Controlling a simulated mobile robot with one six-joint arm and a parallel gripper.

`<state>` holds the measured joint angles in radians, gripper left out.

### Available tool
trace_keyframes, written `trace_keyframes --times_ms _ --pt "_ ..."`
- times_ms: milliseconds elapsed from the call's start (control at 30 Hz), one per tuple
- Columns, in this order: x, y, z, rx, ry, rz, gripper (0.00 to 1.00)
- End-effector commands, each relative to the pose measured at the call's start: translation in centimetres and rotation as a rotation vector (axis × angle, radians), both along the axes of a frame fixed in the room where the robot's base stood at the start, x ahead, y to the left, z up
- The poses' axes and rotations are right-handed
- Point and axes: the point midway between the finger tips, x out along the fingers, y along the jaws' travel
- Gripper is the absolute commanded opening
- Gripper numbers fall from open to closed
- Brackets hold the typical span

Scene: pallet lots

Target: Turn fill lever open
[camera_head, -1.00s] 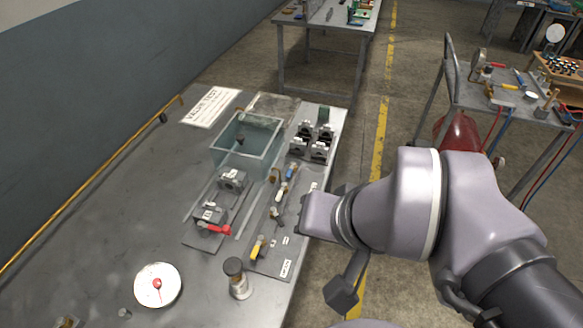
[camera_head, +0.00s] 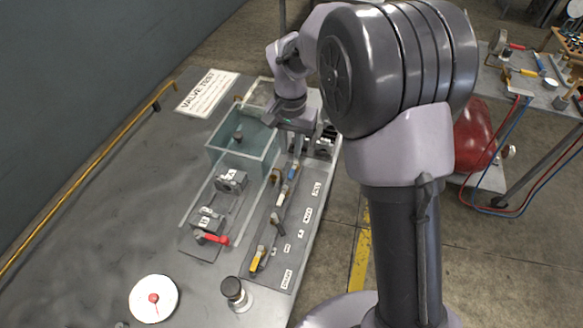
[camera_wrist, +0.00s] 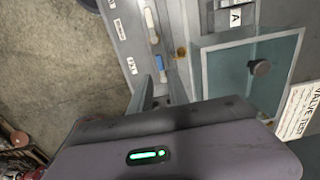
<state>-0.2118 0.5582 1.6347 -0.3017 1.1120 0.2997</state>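A blue-handled lever (camera_head: 292,172) is at the far end of a row of valve levers on a grey panel (camera_head: 262,282). The short label (camera_head: 316,188) beside it seems to read FILL, but it is small. The blue lever (camera_wrist: 160,63) lies just ahead of my fingertips in the wrist view. A white-handled lever (camera_head: 281,198) and a yellow-handled lever (camera_head: 257,258) are nearer in the same row. My gripper (camera_wrist: 158,78) is open and empty, its two fingers apart. In the head view my gripper (camera_head: 296,145) is above the far end of the panel, partly hidden by my arm.
A glass tank (camera_head: 213,147) stands left of the levers. A black-topped cylinder (camera_head: 233,290) stands near the front. My arm hides part of the table's right edge.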

Motion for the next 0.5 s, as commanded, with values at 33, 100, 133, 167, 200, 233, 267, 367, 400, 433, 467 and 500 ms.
trace_keyframes --times_ms 33,100,133,167,200,233,267,367,400,433,467,500 --pt "-0.1 0.0 -2.1 -0.001 0.004 0.0 0.21" --pt "-0.1 0.0 -4.0 -0.001 0.004 0.0 0.21" --pt "-0.1 0.0 -4.8 -0.001 0.004 0.0 0.21" --pt "-0.1 0.0 -5.5 0.0 0.002 0.0 0.21" --pt "-0.1 0.0 -6.3 0.001 0.002 0.0 0.21" --pt "0.0 0.0 -6.8 0.0 0.001 0.0 0.21" --pt "-0.1 0.0 -7.3 0.0 0.002 0.0 0.21" --pt "0.0 0.0 -8.4 0.0 0.0 0.0 0.21" --pt "0.0 0.0 -8.6 0.0 0.0 0.0 0.21" --pt "0.0 0.0 -8.7 0.0 0.0 -0.001 0.21" --pt "0.0 0.0 -8.8 0.0 0.0 -0.001 0.21" --pt "0.0 0.0 -8.8 0.0 0.0 -0.001 0.21"
